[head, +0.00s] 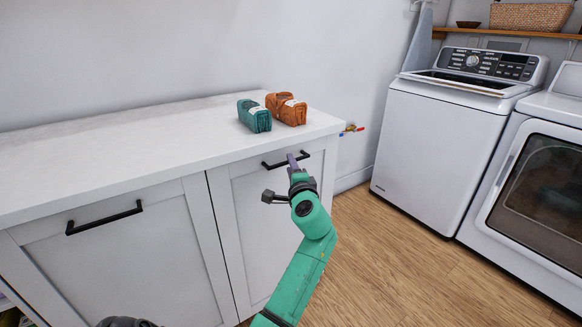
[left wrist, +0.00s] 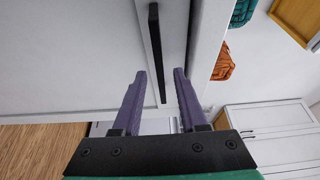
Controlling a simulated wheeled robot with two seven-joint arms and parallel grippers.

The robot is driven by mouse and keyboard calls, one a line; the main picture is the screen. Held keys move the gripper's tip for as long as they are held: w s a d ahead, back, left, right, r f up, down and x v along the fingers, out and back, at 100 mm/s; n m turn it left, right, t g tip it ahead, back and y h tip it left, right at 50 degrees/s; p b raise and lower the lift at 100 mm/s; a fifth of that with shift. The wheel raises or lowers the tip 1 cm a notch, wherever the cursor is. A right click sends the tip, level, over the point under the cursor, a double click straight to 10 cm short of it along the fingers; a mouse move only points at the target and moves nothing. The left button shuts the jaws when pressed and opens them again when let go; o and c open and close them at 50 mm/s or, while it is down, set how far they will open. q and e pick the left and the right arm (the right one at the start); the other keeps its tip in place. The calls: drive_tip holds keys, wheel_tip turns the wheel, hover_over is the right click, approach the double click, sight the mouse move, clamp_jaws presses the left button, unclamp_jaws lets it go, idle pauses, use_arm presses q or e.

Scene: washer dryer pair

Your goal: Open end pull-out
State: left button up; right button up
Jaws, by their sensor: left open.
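The end pull-out (head: 270,205) is the white panelled front at the right end of the counter cabinet, and it looks shut. Its black bar handle (head: 286,160) runs along the top of the front. My left gripper (head: 292,157) is at this handle, its purple fingers overlapping the bar in the head view. In the left wrist view the fingers (left wrist: 159,75) are open, and one end of the black handle (left wrist: 155,50) shows in the gap between them. I cannot tell whether the fingers touch the bar. My right gripper is not in view.
A second white front (head: 105,245) with a black handle stands left of the pull-out. A teal folded bundle (head: 254,116) and an orange one (head: 287,108) lie on the white countertop (head: 130,140). A washer (head: 440,140) and dryer (head: 535,190) stand right. Wooden floor (head: 390,265) is clear between.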

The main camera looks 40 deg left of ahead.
use_arm(q)
drive_tip(key=shift+w+a, duration=0.1)
drive_tip(key=shift+a, duration=0.05)
clamp_jaws()
drive_tip(key=shift+f, duration=0.1)
idle(1.3)
